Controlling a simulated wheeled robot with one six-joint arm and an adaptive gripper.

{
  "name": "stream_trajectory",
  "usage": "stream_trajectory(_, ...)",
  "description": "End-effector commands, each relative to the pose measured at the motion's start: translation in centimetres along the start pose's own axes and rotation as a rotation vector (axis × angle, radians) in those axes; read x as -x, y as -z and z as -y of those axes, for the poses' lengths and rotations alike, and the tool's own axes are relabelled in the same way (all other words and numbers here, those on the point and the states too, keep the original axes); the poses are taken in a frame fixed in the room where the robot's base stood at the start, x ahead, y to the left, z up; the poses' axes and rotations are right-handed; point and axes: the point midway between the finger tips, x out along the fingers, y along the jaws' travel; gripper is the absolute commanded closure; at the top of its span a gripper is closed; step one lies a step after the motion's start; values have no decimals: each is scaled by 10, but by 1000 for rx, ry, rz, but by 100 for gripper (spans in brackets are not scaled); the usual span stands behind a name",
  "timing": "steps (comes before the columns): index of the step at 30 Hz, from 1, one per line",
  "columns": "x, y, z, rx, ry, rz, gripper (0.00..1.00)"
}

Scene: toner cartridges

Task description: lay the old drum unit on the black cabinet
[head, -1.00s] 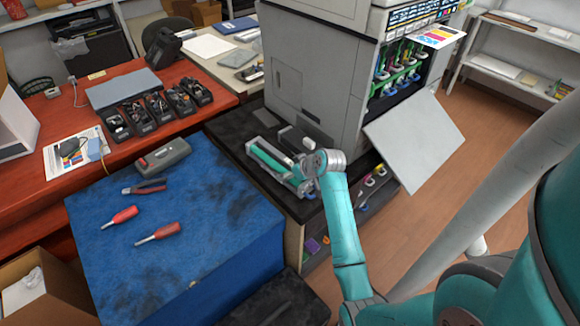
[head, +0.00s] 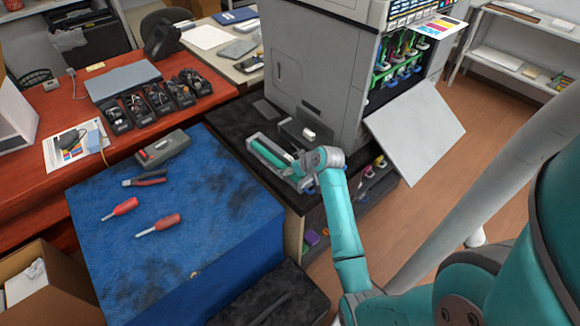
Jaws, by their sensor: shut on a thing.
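The old drum unit (head: 266,152), a long grey part with a green strip, is at the black cabinet's top (head: 232,125), in front of the printer. It lies roughly flat, slanting from upper left to lower right. I cannot tell whether it touches the top or is just above it. My gripper (head: 298,167) is at the unit's right end, shut on it. The wrist partly hides the fingers and that end of the unit.
The grey printer (head: 312,70) stands behind, its light panel (head: 415,130) open at the right. A dark grey part with a white end (head: 296,131) is close behind the unit. A blue-covered surface (head: 165,235) with screwdrivers and pliers is at the left.

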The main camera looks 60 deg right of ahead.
Motion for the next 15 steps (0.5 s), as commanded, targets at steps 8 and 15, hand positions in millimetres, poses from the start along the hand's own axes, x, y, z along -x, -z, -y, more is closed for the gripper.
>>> stream_trajectory(8, -4, -3, 0, 0, -1, -3, 97)
stream_trajectory(15, -4, -4, 0, 0, -1, -2, 0)
